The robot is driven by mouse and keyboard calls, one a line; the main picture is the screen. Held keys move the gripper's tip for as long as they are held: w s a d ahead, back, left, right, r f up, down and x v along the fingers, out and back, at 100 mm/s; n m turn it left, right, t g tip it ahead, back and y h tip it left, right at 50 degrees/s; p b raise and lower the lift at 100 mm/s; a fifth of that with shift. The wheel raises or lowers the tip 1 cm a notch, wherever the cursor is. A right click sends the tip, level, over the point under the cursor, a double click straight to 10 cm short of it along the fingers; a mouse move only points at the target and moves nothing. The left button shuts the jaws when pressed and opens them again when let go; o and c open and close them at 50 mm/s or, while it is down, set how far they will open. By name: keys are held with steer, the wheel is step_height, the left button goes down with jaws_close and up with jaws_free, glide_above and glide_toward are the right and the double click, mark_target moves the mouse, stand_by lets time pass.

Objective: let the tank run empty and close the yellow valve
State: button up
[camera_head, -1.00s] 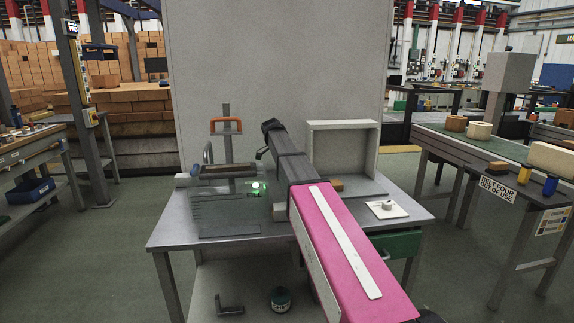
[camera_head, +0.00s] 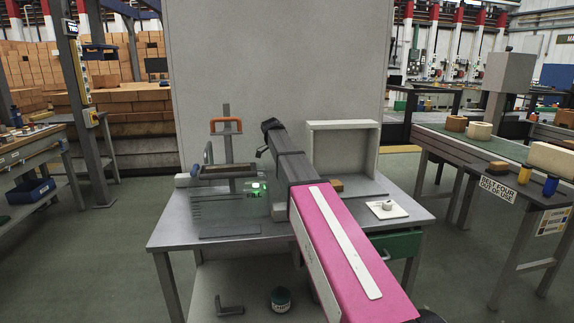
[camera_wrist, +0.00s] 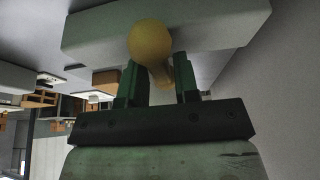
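A clear tank (camera_head: 222,210) with level lines stands on the left of the metal table. Its liquid level is hard to make out. A small green lit display (camera_head: 257,188) shows beside it, too small to read. The yellow valve handle (camera_wrist: 150,40) has a round knob and a tapering stem in the wrist view. My gripper (camera_wrist: 163,84) has its two fingers closely on either side of the stem and appears shut on it. In the head view my arm hides the handle and the fingers.
The metal table (camera_head: 180,238) carries an open pale box (camera_head: 343,127) at the back right and a white plate with a knob (camera_head: 388,208) at the right. An orange-handled stand (camera_head: 226,126) rises behind the tank. A grey panel (camera_head: 280,60) closes off the back.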

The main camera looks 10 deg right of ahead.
steer(key=shift+o, duration=0.5)
steer(key=v, duration=1)
steer(key=shift+a+r, duration=0.2)
steer(key=shift+r, duration=0.15)
